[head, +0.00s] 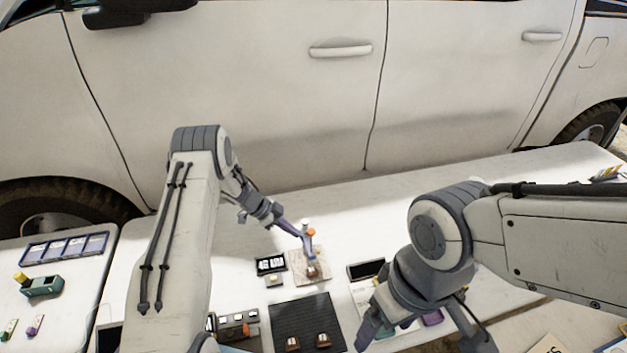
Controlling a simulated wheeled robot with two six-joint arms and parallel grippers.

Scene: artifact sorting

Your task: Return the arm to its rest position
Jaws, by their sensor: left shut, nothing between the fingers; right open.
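My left gripper (309,254) reaches in over the white table and is shut. Its fingertips are just above or at a small brown object (313,270) on a light square plate (322,281); I cannot tell whether they touch it. Nothing shows held between its fingers. My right gripper (422,338) hangs at the front right of the table, pointing down. Its fingers are spread wide apart, and it is open. Part of the table in front of me is hidden by both arms.
A black mat (300,312) holds two brown objects (323,340). A small display (271,264) stands left of the plate. A dark-screened device (366,269) is to its right. A white pickup truck (270,90) stands behind the table (540,180).

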